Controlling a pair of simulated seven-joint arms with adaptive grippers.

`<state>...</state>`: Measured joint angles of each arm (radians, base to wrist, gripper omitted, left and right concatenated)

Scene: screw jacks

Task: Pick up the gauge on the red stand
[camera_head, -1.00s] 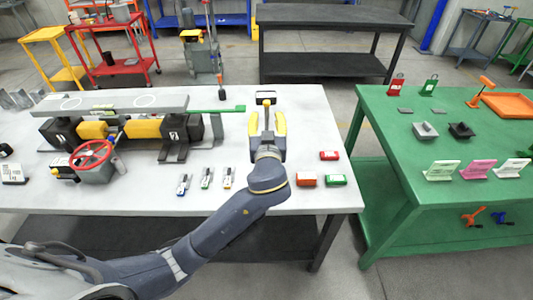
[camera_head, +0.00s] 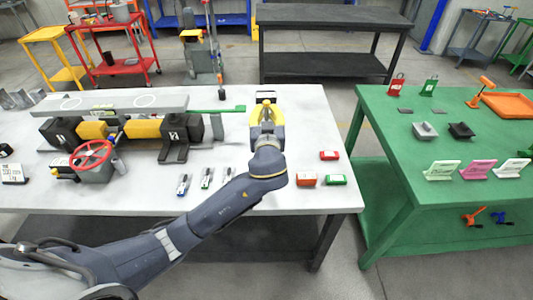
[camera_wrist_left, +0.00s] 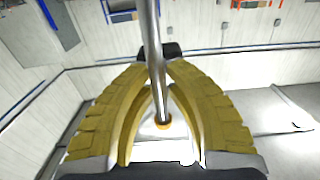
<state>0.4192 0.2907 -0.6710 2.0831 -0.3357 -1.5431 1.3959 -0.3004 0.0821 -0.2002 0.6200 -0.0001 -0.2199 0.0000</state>
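A small red stand (camera_head: 397,84) with a pale patch stands at the back left of the green table; it is too small to tell the gauge on it apart. My left gripper (camera_head: 267,107) is over the back right of the white table, well left of the red stand, beside a black-and-white box (camera_head: 266,95). In the left wrist view its yellow fingers (camera_wrist_left: 158,62) lean together at the tips. My right gripper is not in view.
A green stand (camera_head: 430,84) is right of the red one. Grey and black blocks, upright cards (camera_head: 478,169) and an orange tray (camera_head: 508,105) are also on the green table (camera_head: 385,148). A gap separates it from the white table (camera_head: 335,110). A red handwheel (camera_head: 91,158) is at left.

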